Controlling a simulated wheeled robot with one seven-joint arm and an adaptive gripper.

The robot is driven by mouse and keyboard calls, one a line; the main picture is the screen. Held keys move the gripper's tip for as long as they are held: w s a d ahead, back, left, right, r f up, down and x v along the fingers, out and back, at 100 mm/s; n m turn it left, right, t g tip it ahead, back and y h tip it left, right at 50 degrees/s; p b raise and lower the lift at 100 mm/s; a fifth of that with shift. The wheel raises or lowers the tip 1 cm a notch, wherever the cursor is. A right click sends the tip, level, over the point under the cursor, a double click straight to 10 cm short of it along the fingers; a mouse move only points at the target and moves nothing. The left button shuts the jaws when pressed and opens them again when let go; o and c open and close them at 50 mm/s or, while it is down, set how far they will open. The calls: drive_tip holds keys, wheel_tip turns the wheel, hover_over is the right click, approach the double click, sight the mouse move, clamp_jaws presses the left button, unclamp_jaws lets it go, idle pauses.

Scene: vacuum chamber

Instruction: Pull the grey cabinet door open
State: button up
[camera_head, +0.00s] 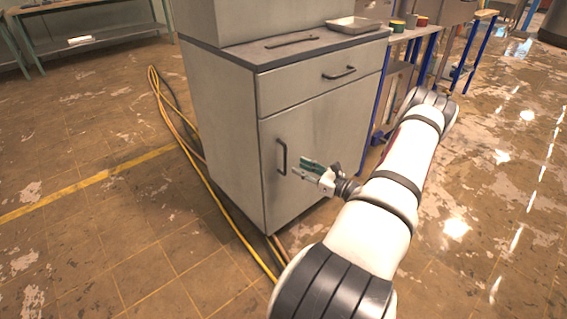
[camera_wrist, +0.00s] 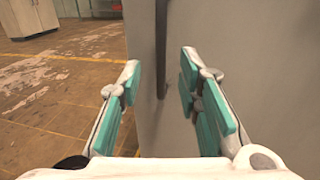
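The grey cabinet (camera_head: 222,130) stands in the middle of the head view. Its door (camera_head: 325,140) is closed, below a drawer (camera_head: 320,84). A dark vertical handle (camera_head: 282,157) sits near the door's left edge. My gripper (camera_head: 301,169) is just to the right of the handle in the head view, fingers pointing towards it. In the wrist view my gripper (camera_wrist: 160,75) is open, with teal pads apart. The handle (camera_wrist: 161,50) shows between the fingers, ahead of them, with the door (camera_wrist: 225,50) behind. I see no contact with the handle.
A tray (camera_head: 354,25) and a dark flat tool (camera_head: 292,41) lie on the cabinet top. Yellow cables (camera_head: 225,215) run along the floor at the cabinet's left side. A blue-legged table (camera_head: 415,32) stands at the right. The floor left of the cabinet is mostly clear.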

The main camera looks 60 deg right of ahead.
drive_tip(key=b, duration=0.2)
hover_over(285, 172)
drive_tip(key=shift+w+d, duration=0.2)
drive_tip(key=shift+d, duration=0.1)
clamp_jaws()
